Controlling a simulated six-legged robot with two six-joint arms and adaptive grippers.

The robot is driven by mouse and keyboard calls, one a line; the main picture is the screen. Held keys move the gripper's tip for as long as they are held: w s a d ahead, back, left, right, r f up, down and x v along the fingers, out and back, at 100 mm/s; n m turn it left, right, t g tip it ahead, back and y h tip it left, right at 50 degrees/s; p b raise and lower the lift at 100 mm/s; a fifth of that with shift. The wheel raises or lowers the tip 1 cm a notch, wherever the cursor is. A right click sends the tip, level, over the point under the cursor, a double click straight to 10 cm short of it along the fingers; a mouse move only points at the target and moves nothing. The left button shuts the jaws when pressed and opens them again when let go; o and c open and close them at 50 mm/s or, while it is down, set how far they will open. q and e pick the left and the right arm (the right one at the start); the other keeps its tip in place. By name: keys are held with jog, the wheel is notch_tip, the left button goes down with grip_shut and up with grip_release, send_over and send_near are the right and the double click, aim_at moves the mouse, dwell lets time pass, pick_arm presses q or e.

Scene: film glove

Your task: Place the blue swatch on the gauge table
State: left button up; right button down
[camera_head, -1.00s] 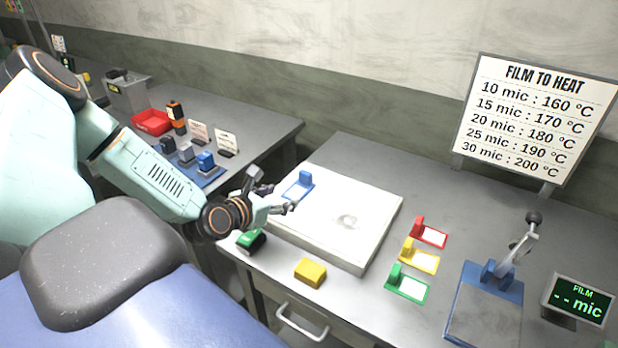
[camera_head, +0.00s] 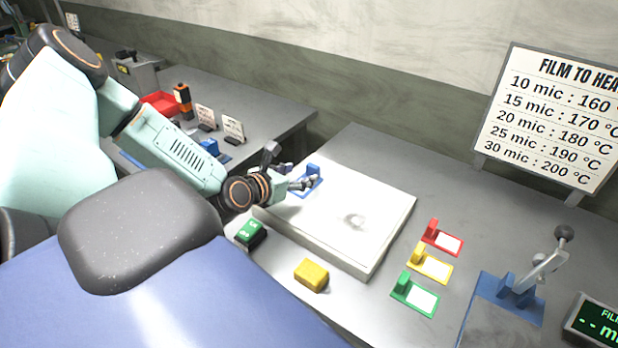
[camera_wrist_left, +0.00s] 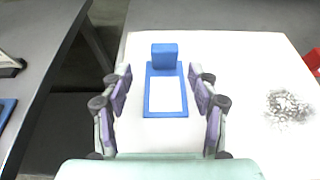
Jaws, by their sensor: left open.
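The blue swatch (camera_head: 313,172), a blue frame with a white window and an upright blue block at one end, lies on a white slab (camera_head: 385,232). My left gripper (camera_head: 297,180) is open at the swatch's near side. In the left wrist view the swatch (camera_wrist_left: 166,110) lies between the two open fingers (camera_wrist_left: 160,85), with clear gaps on both sides. The gauge, with a lever and a blue-edged grey table (camera_head: 487,318), stands at the lower right, cut by the picture's bottom edge. My right gripper is not in view.
Red (camera_head: 445,240), yellow (camera_head: 432,264) and green (camera_head: 415,297) swatches lie between the slab and the gauge. A green block (camera_head: 250,233) and a yellow block (camera_head: 311,275) lie in front of the slab. A film display (camera_head: 598,325) stands right of the gauge.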

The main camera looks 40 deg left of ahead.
aim_at(311, 172)
pick_arm(q)
jog(key=shift+w+a+f, duration=0.1)
jog(key=shift+w+f, duration=0.2)
jog(key=shift+w, duration=0.15)
jog(key=shift+w+d+f+b, duration=0.15)
jog(key=shift+w+d+b, duration=0.2)
jog(key=shift+w, duration=0.2)
jog(key=shift+w+d+f+b, duration=0.15)
jog(key=shift+w+d+b, duration=0.05)
jog(key=shift+w+b, duration=0.3)
jog(key=shift+w+a+f, duration=0.15)
jog(key=shift+w+f, duration=0.05)
jog(key=shift+w, duration=0.25)
jog(key=shift+w+a+f, duration=0.3)
jog(key=shift+w+a, duration=0.1)
jog(key=shift+w, duration=0.15)
jog(key=shift+d+r, duration=0.15)
jog(key=shift+d, duration=0.15)
jog(key=shift+c, duration=0.4)
jog(key=shift+a, duration=0.25)
jog(key=c, duration=0.6)
jog(key=shift+d, duration=0.25)
jog(key=c, duration=0.5)
